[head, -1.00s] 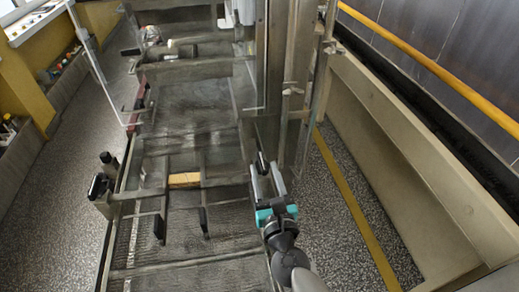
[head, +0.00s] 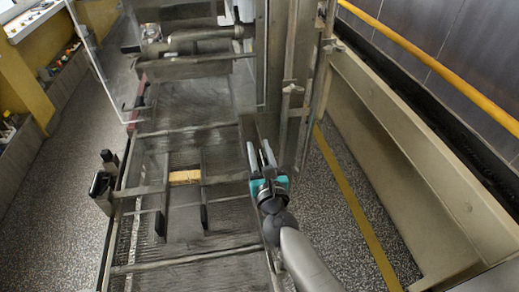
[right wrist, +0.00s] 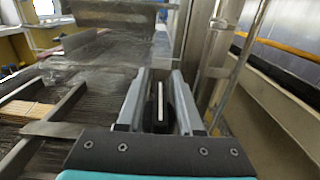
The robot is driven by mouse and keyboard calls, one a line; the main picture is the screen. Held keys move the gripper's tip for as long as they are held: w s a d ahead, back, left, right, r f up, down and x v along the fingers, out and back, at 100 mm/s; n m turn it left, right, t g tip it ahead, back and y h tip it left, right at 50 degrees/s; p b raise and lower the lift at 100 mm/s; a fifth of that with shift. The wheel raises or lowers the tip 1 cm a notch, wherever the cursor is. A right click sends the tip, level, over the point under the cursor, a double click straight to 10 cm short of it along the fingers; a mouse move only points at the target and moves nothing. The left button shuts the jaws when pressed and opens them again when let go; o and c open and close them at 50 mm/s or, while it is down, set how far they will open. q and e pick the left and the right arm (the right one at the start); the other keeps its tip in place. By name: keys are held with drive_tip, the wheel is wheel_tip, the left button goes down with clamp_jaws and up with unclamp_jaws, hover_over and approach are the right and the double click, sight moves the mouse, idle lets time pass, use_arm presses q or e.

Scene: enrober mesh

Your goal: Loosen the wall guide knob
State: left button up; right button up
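A black knob (right wrist: 158,108) with a pale stripe stands between the two grey fingers of my right gripper (right wrist: 160,98) in the right wrist view. The fingers lie one on each side of it; I cannot tell whether they touch it. In the head view my right gripper (head: 260,155) points away along the right side of the mesh frame, its fingers apart, so it looks open. The knob is not clear there. Black knob-like parts (head: 101,184) stand on the frame's left side. My left gripper is out of view.
The mesh belt (head: 195,98) and its metal rails run up the middle, with a tan block (head: 185,177) between two bars. A steel post (head: 283,80) and clear panel (head: 95,50) stand beyond. A beige wall (head: 405,150) is to the right.

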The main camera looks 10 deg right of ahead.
sight(260, 160)
clamp_jaws()
